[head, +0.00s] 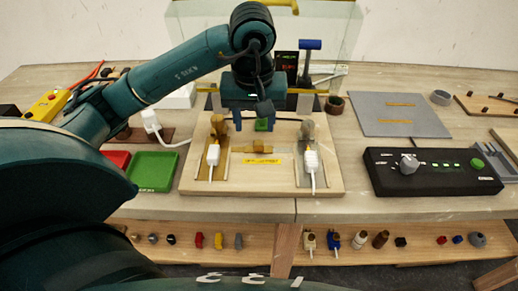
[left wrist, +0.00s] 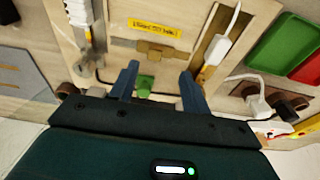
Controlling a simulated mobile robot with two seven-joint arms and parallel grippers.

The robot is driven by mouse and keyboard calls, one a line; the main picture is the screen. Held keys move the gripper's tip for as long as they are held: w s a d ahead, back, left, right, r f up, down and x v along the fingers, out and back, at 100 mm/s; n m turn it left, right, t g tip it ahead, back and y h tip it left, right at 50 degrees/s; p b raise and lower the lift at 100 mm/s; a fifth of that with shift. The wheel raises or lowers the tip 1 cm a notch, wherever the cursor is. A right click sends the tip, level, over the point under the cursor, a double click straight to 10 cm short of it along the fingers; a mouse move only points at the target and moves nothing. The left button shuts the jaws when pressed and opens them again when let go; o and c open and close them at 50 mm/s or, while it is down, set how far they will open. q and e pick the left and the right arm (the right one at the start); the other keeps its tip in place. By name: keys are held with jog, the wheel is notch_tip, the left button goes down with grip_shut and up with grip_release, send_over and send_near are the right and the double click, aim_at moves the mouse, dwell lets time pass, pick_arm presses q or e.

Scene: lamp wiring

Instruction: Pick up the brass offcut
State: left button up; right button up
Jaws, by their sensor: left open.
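A brass-coloured piece (head: 258,148), which looks like the brass offcut, lies on the light wooden board (head: 240,184), between the two upright channels and just behind a yellow label. It also shows in the left wrist view (left wrist: 150,48), beyond the fingertips. My left gripper (head: 255,124) points down over the back part of the board. In the left wrist view the fingers (left wrist: 158,80) are wide apart with nothing held. A small green block (left wrist: 146,84) shows between them, and it is partly hidden in the head view (head: 262,125). My right gripper is not in view.
White plugs with cords (head: 213,155) (head: 311,160) lie in the channels either side. A green tray (head: 153,172) is to the left, a black control box (head: 432,171) to the right. A clear panel (head: 335,35) stands behind. A lower shelf in front holds several small parts.

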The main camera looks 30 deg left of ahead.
aim_at(259, 143)
pick_arm(q)
jog(key=shift+w+f, duration=0.25)
jog(key=shift+f, duration=0.8)
jog(key=shift+w+f, duration=0.25)
jog(key=shift+f, duration=0.85)
jog(key=shift+w+f, duration=0.25)
jog(key=shift+f, duration=0.8)
grip_shut()
